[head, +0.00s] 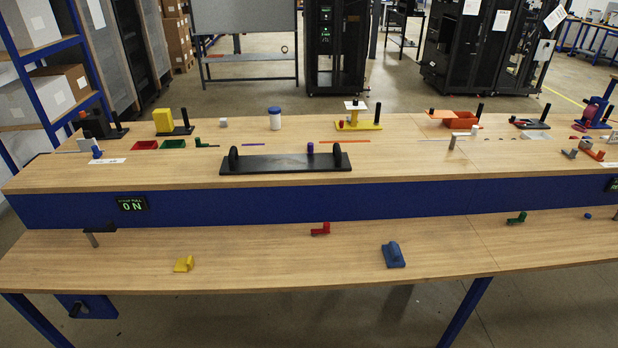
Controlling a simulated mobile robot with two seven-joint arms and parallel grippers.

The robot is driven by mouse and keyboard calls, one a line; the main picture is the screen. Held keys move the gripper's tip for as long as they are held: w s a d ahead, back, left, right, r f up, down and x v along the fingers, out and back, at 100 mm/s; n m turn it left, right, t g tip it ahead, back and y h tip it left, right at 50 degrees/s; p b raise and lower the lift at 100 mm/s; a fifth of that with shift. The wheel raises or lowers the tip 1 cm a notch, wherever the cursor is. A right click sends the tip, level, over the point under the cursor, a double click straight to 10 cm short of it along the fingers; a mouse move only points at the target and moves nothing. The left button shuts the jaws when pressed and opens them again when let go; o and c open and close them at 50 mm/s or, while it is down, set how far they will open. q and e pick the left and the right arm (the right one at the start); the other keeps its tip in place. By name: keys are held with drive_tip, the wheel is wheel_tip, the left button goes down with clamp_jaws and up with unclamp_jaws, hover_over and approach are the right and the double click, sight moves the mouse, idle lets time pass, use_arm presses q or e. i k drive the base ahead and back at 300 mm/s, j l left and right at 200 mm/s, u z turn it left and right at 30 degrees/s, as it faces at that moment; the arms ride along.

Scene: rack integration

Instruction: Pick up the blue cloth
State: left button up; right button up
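A blue object (393,255) lies on the front, lower worktop (290,272), right of the middle. It has a flat base and a rounded raised part; it may be the blue cloth, but I cannot tell its material. No other clear cloth shows. Neither of my grippers is in view.
On the lower worktop are a yellow piece (184,264), a red piece (320,229), a green piece (516,218) and a dark bracket (98,229). The raised shelf behind holds a black handled plate (286,164) and several small parts. Wood around the blue object is clear.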

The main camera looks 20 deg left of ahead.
sight(393, 254)
drive_tip(key=i+j+u, duration=0.45)
drive_tip(key=i+u, duration=0.2)
drive_tip(key=i, duration=0.25)
